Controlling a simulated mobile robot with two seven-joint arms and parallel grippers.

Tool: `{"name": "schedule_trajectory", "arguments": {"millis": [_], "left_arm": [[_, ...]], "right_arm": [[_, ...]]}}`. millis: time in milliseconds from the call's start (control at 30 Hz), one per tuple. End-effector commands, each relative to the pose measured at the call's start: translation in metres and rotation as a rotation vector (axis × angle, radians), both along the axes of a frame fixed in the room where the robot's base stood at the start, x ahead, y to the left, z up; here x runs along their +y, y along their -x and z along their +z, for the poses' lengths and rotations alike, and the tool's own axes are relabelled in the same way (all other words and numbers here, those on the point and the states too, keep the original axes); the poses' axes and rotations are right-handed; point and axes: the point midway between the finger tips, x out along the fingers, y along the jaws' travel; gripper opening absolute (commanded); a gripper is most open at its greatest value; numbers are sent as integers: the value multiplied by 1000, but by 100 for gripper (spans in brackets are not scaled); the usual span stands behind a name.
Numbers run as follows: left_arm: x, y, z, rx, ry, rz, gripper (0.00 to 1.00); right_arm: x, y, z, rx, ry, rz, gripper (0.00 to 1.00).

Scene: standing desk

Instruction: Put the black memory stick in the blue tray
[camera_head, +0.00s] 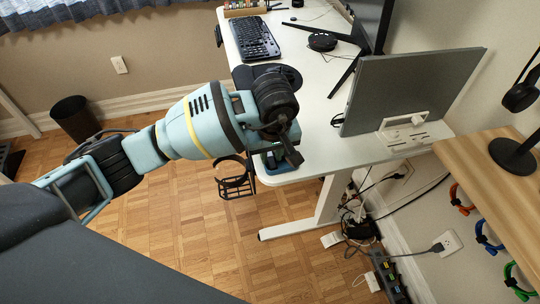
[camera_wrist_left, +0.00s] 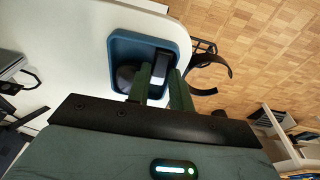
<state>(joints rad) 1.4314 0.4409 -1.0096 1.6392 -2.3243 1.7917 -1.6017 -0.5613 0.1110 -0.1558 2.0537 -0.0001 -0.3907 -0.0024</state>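The blue tray (camera_head: 265,168) sits at the near end of the white desk, mostly hidden under my left gripper (camera_head: 288,155). In the left wrist view the tray (camera_wrist_left: 117,48) shows more fully, with the dark green fingers of the left gripper (camera_wrist_left: 161,72) reaching over it. The black memory stick (camera_wrist_left: 163,60), with a pale end, is between the two fingertips, which appear to press on its sides. It is over the tray; whether it touches the tray floor I cannot tell. A dark round thing (camera_wrist_left: 126,76) shows beside the left finger. My right gripper is not in view.
A black cup holder (camera_head: 234,180) hangs at the desk edge beside the tray. A monitor (camera_head: 410,90) stands at the right, with a keyboard (camera_head: 252,40) and a black puck-like device (camera_head: 322,41) farther back. A headphone stand (camera_head: 515,155) is on the wooden shelf (camera_head: 470,155).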

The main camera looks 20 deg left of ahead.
Motion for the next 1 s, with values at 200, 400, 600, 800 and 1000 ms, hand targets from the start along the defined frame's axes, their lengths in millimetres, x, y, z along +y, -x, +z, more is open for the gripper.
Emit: {"name": "schedule_trajectory", "arguments": {"millis": [200,400,600,800,1000], "left_arm": [[4,7,-16,34,-15,1,39],[5,8,-13,36,-17,3,39],[2,10,12,31,-16,1,39],[-3,13,56,22,-12,0,39],[-7,17,90,20,-9,-1,39]], "right_arm": [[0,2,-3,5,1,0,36],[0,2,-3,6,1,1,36],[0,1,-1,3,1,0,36],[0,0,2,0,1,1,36],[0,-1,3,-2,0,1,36]]}}
